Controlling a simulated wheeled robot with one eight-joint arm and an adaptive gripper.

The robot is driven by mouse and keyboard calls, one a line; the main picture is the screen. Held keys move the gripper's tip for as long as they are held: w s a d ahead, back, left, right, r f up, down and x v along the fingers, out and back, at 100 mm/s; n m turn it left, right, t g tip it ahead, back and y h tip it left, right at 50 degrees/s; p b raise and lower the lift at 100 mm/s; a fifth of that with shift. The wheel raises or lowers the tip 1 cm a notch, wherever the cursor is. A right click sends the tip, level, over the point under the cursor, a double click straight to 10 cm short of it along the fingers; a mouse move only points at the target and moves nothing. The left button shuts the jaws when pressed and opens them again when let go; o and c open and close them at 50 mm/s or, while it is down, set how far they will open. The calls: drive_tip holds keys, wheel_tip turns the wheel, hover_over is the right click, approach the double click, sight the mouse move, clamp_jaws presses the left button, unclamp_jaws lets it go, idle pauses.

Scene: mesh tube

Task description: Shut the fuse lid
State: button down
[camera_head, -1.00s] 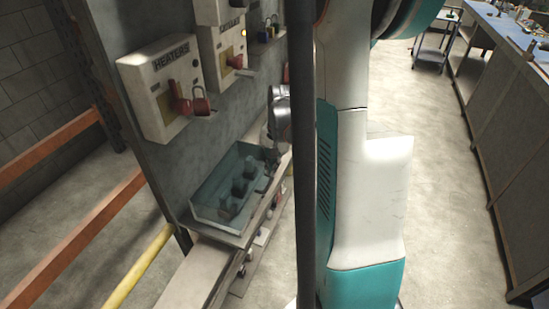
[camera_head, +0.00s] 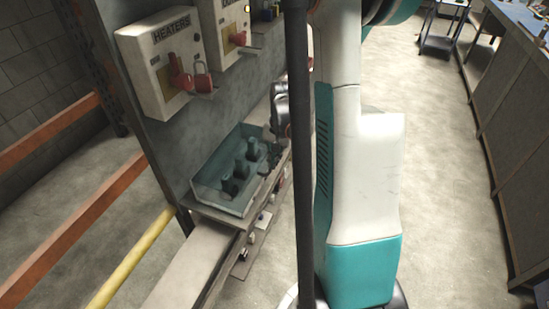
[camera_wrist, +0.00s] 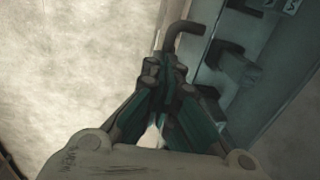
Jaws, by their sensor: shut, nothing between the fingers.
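The grey-teal fuse box (camera_head: 222,203) sits low against the panel in the head view, with several dark fuses (camera_head: 240,170) visible inside. I cannot clearly make out the lid or its angle. My gripper (camera_head: 275,150) is at the box's far right end, partly hidden by my own arm. In the wrist view my gripper (camera_wrist: 165,72) has its fingertips together with nothing between them. A dark bent handle (camera_wrist: 184,32) rises just beyond the tips; I cannot tell whether they touch. The box interior (camera_wrist: 245,100) lies to the right of the fingers.
Grey HEATERS switch box (camera_head: 160,60) with a red lever and padlock hangs above the fuse box. A ledge (camera_head: 190,270) runs below it, with small items on a lower shelf. Orange rails and a yellow rail (camera_head: 130,262) stand left. Open floor (camera_head: 450,200) lies right.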

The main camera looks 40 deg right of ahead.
drive_tip(key=shift+s+f, duration=0.1)
drive_tip(key=shift+f, duration=0.15)
wheel_tip(320, 180, up, 14)
drive_tip(key=s+d+p, duration=0.1)
drive_tip(key=s+p, duration=0.1)
drive_tip(key=p, duration=0.3)
drive_tip(key=shift+s, duration=0.15)
drive_tip(key=shift+f, duration=0.1)
